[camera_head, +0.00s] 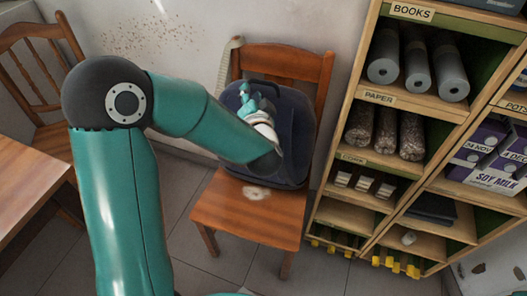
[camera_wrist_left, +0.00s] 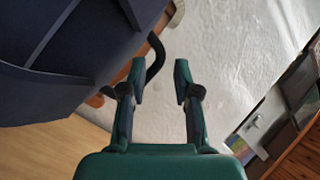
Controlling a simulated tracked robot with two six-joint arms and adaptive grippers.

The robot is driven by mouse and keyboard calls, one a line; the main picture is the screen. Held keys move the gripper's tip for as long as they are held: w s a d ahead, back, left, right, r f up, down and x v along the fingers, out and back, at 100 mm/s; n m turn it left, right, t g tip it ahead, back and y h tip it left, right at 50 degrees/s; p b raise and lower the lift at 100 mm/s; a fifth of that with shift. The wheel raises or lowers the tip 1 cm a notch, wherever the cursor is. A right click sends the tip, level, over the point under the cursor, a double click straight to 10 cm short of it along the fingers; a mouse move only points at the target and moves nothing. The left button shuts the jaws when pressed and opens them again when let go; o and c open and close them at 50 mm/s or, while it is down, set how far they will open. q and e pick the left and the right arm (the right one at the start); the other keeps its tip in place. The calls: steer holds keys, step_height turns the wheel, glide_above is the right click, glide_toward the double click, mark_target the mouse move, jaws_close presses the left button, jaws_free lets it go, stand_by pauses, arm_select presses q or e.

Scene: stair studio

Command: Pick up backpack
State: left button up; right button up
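The dark navy backpack (camera_head: 295,128) stands upright on the seat of a wooden chair, leaning on its backrest. My left arm crosses in front of it and hides part of its front. My left gripper (camera_head: 245,92) is at the backpack's upper part in the head view. In the left wrist view, the gripper (camera_wrist_left: 160,75) is open, its two fingers apart. The backpack (camera_wrist_left: 60,50) fills the upper left there. A black handle loop (camera_wrist_left: 158,55) shows by the left finger, partly in the gap; I cannot tell if they touch. My right gripper is not in view.
The wooden chair (camera_head: 240,212) stands against a pale wall. Another wooden chair (camera_head: 38,55) and a wooden table (camera_head: 25,185) are on the left. Tiled floor (camera_head: 330,275) is clear in front.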

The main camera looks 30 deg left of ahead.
mark_target(251, 84)
arm_select(q)
steer(key=shift+x, duration=3.15)
steer(key=shift+w+d, duration=0.2)
jaws_close()
steer(key=shift+r, duration=0.25)
